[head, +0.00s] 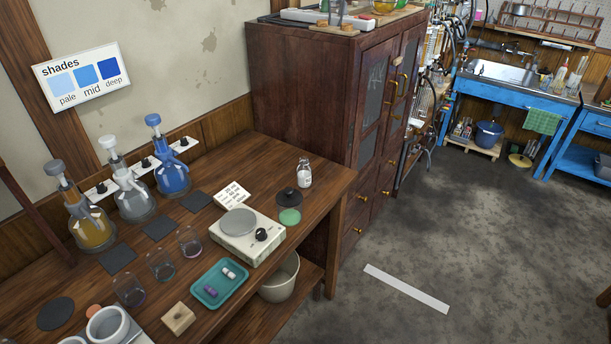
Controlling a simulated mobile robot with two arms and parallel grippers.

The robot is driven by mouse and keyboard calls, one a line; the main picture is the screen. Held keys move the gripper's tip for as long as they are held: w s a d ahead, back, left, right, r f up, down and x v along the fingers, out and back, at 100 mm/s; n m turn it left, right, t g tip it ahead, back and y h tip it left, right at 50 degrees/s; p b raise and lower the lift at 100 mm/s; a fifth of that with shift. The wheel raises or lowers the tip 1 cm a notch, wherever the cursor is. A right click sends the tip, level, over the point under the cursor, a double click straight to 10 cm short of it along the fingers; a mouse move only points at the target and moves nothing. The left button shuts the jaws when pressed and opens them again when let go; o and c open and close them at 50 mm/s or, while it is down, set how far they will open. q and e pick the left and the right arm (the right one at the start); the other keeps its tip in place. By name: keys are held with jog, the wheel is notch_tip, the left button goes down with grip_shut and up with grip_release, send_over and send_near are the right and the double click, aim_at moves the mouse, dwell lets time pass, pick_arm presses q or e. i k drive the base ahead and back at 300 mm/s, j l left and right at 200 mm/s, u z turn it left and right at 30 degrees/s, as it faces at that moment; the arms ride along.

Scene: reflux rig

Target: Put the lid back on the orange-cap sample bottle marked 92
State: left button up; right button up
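I cannot make out an orange-cap sample bottle marked 92 in the head view. A small clear bottle (304,173) with white on its lower part stands upright near the right end of the wooden bench (325,185); no number on it is readable. A small orange-pink round thing (93,311) lies at the lower left, partly hidden behind a white-grey vessel (108,325); I cannot tell whether it is a lid. Neither of my grippers is in view.
A dark cabinet (310,100) stands behind. A blue sink bench (515,90) is far right. The floor between is mostly clear.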

aim_at(304, 171)
jog(key=u, duration=1.6)
jog(key=z, duration=1.6)
jog(key=i+l, duration=0.8)
jog(key=u, duration=1.25)
jog(key=i+l, duration=0.05)
